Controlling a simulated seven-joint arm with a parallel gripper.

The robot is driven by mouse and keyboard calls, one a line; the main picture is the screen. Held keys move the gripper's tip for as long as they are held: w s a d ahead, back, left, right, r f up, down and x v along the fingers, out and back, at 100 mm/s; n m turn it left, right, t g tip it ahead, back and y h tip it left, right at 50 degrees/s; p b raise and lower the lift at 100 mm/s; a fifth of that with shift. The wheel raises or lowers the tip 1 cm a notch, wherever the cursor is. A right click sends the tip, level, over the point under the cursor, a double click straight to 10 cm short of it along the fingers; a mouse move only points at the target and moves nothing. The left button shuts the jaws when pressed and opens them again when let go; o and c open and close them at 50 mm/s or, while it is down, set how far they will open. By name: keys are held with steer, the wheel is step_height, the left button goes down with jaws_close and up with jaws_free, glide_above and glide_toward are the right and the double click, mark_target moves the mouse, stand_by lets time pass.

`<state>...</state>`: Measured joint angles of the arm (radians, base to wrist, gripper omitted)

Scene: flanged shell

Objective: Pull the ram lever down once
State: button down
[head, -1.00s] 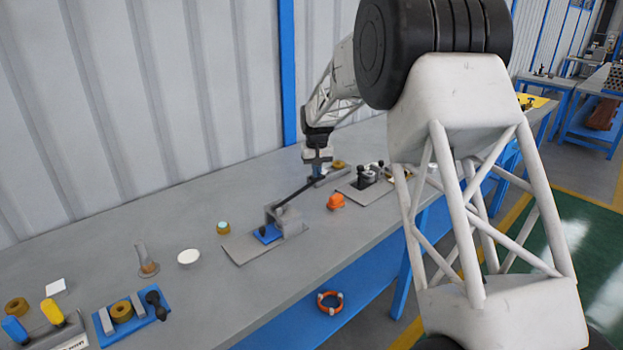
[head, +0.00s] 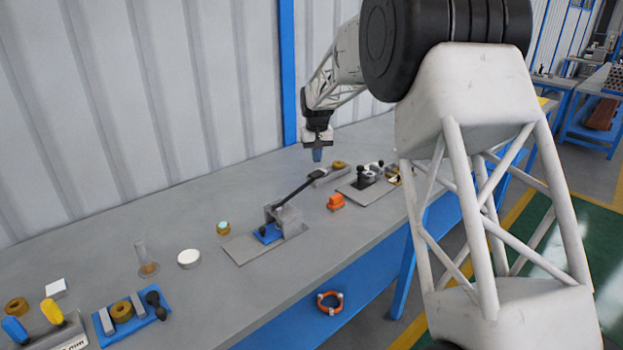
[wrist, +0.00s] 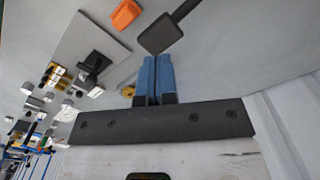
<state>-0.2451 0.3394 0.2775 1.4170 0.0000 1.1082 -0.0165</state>
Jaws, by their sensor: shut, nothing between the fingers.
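The ram lever (head: 298,190) is a dark bar with a flat paddle end. It slopes up and to the right from a small grey press (head: 285,217) with a blue pad (head: 267,234), on a grey plate. The paddle end also shows in the wrist view (wrist: 160,35), just ahead of my fingertips. My gripper (head: 317,156) is shut and empty, pointing down above the lever's free end, with a gap visible in the head view. Its blue fingers (wrist: 155,70) lie side by side in the wrist view.
An orange block (head: 336,202) sits right of the press. Behind it is a plate with black knobs (head: 370,175). A white disc (head: 188,258), a glass funnel-like piece (head: 146,262) and a blue fixture (head: 132,318) stand at left. The corrugated wall (head: 150,90) borders the bench.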

steer(key=shift+r, duration=0.95)
steer(key=shift+r, duration=0.1)
steer(key=shift+s+d+r, duration=0.15)
steer(key=shift+s+d, duration=0.05)
steer(key=shift+s, duration=0.05)
steer(key=s+d+r+m, duration=0.1)
steer(key=s+d+r, duration=0.35)
steer(key=s, duration=0.55)
steer(key=s+d+r+t, duration=0.1)
steer(key=s+d+r, duration=0.2)
steer(key=s+d, duration=0.45)
steer(key=s+d+r+m, duration=0.1)
steer(key=s+d+r, duration=0.25)
steer(key=s, duration=0.75)
steer(key=s+d+f, duration=0.2)
steer(key=s, duration=0.8)
steer(key=s+d+f+t, duration=0.1)
steer(key=s+d+f, duration=0.1)
steer(key=s, duration=0.9)
steer(key=s+d+f+m, duration=0.1)
steer(key=s+d+f, duration=0.2)
steer(key=s, duration=0.7)
steer(key=shift+s+f+t, duration=0.15)
steer(key=shift+s+t, duration=0.1)
steer(key=shift+t, duration=0.05)
